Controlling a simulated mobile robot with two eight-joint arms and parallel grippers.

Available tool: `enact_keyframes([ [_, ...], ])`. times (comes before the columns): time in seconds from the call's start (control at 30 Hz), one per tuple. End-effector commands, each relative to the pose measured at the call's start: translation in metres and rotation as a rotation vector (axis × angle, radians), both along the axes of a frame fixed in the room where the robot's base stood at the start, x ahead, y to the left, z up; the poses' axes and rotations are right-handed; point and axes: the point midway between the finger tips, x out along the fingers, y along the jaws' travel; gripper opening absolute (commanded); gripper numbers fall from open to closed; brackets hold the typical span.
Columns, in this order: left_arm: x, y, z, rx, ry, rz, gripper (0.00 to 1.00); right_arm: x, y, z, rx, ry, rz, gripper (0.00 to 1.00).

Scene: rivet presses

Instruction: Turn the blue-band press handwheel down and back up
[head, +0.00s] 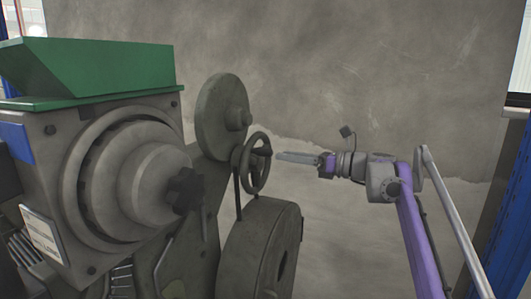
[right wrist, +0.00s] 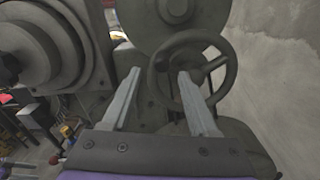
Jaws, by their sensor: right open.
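The press handwheel (head: 249,158) is a dark grey spoked ring on the right side of the grey press, below a round disc. In the right wrist view the handwheel (right wrist: 192,37) faces me, with its hub behind my right fingertip. My right gripper (head: 279,157) is open and comes in from the right, its fingertips close to the wheel. In the right wrist view the left side of the rim shows between the two fingers of the gripper (right wrist: 159,74). I cannot tell whether they touch it. A blue patch (head: 16,142) marks the press body at far left. My left gripper is not in view.
The press body (head: 60,150) with a green top (head: 100,72) and a large round housing fills the left. A big lower wheel (head: 250,260) stands below the handwheel. A grey wall (head: 400,60) is behind. Blue uprights (head: 508,225) stand at the right edge.

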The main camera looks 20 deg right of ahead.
Motion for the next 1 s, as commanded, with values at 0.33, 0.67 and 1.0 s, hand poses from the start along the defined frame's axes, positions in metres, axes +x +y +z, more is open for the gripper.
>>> enact_keyframes([
  [0.33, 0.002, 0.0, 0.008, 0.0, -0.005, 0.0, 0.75, 0.042, 0.039, 0.001, -0.002, -0.001, 0.002, 0.59],
  [0.67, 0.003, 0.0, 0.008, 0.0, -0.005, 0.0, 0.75, 0.049, 0.044, 0.0, -0.002, 0.0, -0.001, 0.59],
  [1.0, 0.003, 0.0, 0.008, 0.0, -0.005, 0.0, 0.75, 0.049, 0.044, 0.0, -0.002, -0.001, 0.0, 0.14],
])
